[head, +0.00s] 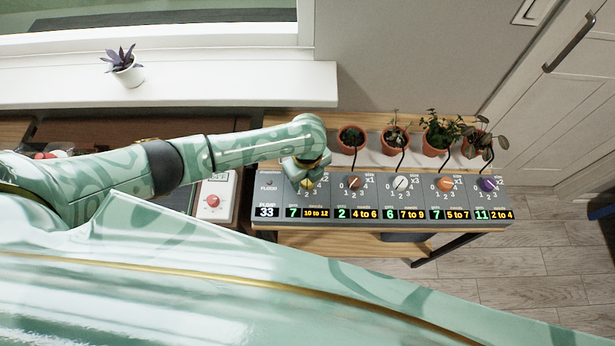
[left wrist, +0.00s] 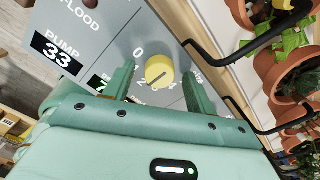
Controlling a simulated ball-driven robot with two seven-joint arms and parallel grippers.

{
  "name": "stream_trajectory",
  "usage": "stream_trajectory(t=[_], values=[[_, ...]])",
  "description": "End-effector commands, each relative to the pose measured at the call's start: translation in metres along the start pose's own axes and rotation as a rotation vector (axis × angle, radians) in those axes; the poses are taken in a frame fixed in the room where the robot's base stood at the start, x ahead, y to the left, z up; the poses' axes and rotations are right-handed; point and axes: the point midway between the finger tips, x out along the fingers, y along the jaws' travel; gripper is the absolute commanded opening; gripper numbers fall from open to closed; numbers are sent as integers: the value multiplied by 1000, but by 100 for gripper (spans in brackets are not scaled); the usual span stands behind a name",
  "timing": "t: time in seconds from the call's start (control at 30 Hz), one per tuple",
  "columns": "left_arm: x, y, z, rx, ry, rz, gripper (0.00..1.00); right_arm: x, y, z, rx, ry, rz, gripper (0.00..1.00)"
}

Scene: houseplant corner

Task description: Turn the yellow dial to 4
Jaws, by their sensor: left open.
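The yellow dial (head: 308,184) is on the grey control panel (head: 268,198), mostly hidden under my left gripper (head: 306,168) in the head view. In the left wrist view the yellow dial (left wrist: 159,70) shows whole, with a dark slanted mark on its face. The fingers of my left gripper (left wrist: 157,84) are open, one on each side of the dial, with a gap on both sides. A 0 and a 2 show around the dial; which number its mark points to I cannot tell. The display below it reads 7 and 10 to 12. My right gripper is not in view.
Brown (head: 354,183), white (head: 401,183), orange (head: 444,183) and purple (head: 487,184) dials follow to the right. Several potted plants (head: 436,137) with black tubes stand behind the panel. A white box with a red knob (head: 212,201) is left of it.

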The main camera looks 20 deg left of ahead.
Motion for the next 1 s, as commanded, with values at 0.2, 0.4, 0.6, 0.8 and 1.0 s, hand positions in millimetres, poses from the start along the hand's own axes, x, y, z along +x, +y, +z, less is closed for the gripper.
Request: stream_trajectory(t=[0.2,0.4,0.6,0.8,1.0], values=[[0,0,0,0,0,0,56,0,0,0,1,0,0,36],[0,0,0,0,0,0,11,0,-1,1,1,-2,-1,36],[0,0,0,-5,0,1,11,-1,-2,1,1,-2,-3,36],[-1,1,0,-55,-1,3,11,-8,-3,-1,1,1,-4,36],[-3,1,0,-177,1,4,11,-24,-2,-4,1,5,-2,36]])
